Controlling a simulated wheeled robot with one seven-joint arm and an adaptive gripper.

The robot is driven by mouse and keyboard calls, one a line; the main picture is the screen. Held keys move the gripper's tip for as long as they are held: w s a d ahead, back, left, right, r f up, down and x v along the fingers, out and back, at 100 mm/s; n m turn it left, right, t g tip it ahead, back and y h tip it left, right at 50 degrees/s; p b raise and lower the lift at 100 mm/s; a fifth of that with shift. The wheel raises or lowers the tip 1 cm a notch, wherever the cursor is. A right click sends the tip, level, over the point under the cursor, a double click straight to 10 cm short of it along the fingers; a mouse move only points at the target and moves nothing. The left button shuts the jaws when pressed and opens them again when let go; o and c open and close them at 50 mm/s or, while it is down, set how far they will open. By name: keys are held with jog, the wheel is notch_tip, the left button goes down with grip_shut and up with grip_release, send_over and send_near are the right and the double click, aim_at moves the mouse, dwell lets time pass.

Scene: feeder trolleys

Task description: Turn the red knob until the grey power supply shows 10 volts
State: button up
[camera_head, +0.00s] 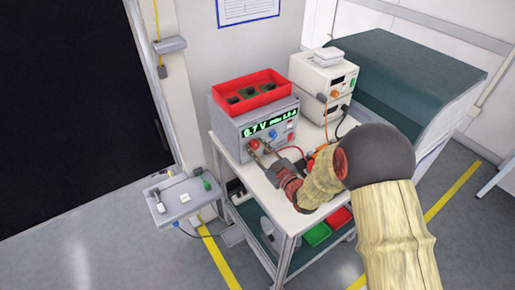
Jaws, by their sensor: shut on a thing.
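The grey power supply (226,130) stands on the left of the trolley's white top. Its green display (262,129) reads about 0.7 V on the left, with smaller text to the right that is hard to read. The red knob (254,143) is low on the front panel, below the voltage digits, and mostly covered by the fingers. My gripper (259,148) is at the panel, its two fingers around the knob and shut on it. My arm reaches in from the right and covers part of the trolley top.
A red tray (240,103) with several dark parts sits on the power supply. White instruments (322,72) stand behind to the right, with orange, red and black leads nearby. A grey switch box (172,207) is at the left. Red (339,217) and green (317,235) bins are below.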

jog(key=shift+c, duration=1.1)
jog(key=shift+m, duration=0.4)
jog(key=m, duration=0.4)
jog(key=shift+m, duration=0.3)
jog(key=m, duration=0.3)
jog(key=shift+w+d, duration=0.1)
jog(key=shift+m+p, duration=0.35)
jog(key=shift+m, duration=1.25)
jog(key=shift+f, duration=0.1)
jog(key=o, duration=1.1)
jog(key=shift+c, duration=0.2)
jog(key=shift+o, duration=0.4)
